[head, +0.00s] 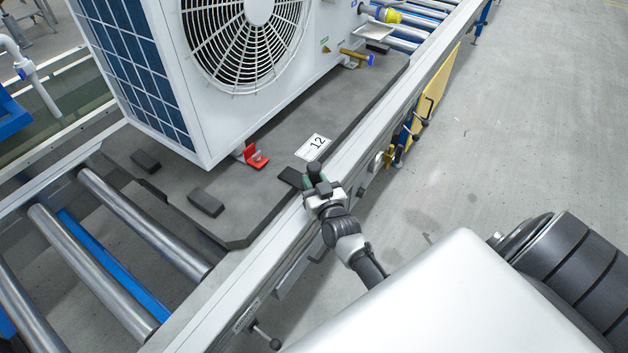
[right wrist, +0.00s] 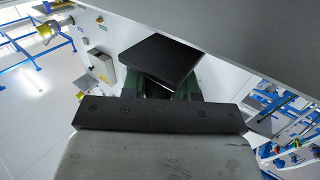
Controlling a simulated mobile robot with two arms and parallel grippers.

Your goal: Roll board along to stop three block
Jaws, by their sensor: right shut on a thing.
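The board (head: 240,215) is a dark grey slab lying on the roller conveyor, with a label reading 12 and a big white fan unit (head: 215,120) on it. My right gripper (head: 317,181) is at the conveyor's near side rail, shut on a dark tab (head: 291,178) at the board's edge. In the right wrist view a black flat piece (right wrist: 160,60) sits between the green fingers (right wrist: 158,88). My left gripper is not in view. I cannot make out which block is stop three.
Bare rollers (head: 100,260) lie at the lower left; more rollers show beyond the unit. The side rail (head: 375,125) runs alongside, with a lever (head: 266,336) and a yellow plate (head: 436,92) on its outer side. The floor (head: 540,120) at the right is clear.

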